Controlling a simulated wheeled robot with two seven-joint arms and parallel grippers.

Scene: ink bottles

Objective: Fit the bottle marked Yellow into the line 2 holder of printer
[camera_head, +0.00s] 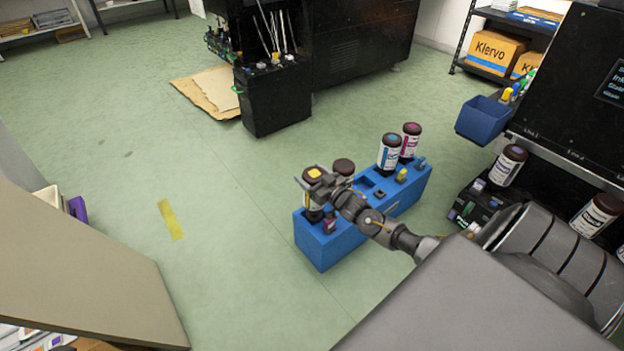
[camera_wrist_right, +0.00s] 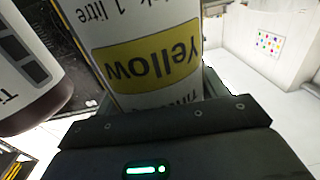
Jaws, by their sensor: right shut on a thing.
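The Yellow bottle (camera_head: 314,213) has a dark cap with a yellow top and stands upright at the near left end of the blue rack (camera_head: 322,254). I cannot tell whether it is lifted off the rack's floor. My right gripper (camera_head: 322,184) is shut on it; the wrist view shows its yellow label band (camera_wrist_right: 150,62) between the jaws. The black printer (camera_head: 570,90) is at the right, with a bottle (camera_head: 507,166) standing at its front and another bottle (camera_head: 597,213) further right. The line 2 holder is not clearly readable. My left gripper is not in view.
The rack also holds a dark-capped bottle (camera_head: 343,168), a cyan-marked bottle (camera_head: 389,152) and a magenta-marked bottle (camera_head: 410,140). A blue bin (camera_head: 482,120) hangs beside the printer. A black machine (camera_head: 274,95) stands at the back.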

